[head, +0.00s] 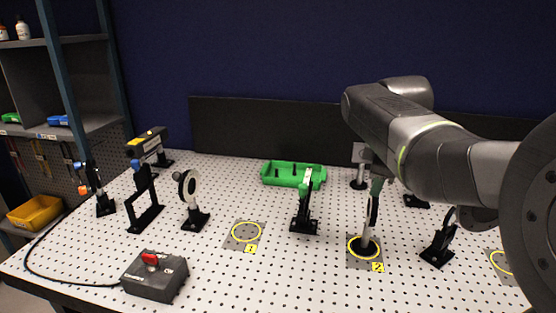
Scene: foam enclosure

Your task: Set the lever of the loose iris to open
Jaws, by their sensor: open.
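A dark, thin element on a post with a round black base (372,211) stands upright inside the yellow ring marked 2. It looks like the loose iris, seen nearly edge-on. A grey-green part shows at its top, close below my arm; I cannot tell whether this is its lever, and the lever's setting cannot be read. My arm reaches in from the right and covers the area above and behind this element. My gripper cannot be made out; the arm hides it.
A ring-shaped mount (190,188), a black mount with a green part (305,208) and another mount (438,240) stand on the perforated table. A green tray (290,174) lies behind. A control box with a red knob (154,276) is front left. Marker 1 (245,234) is empty.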

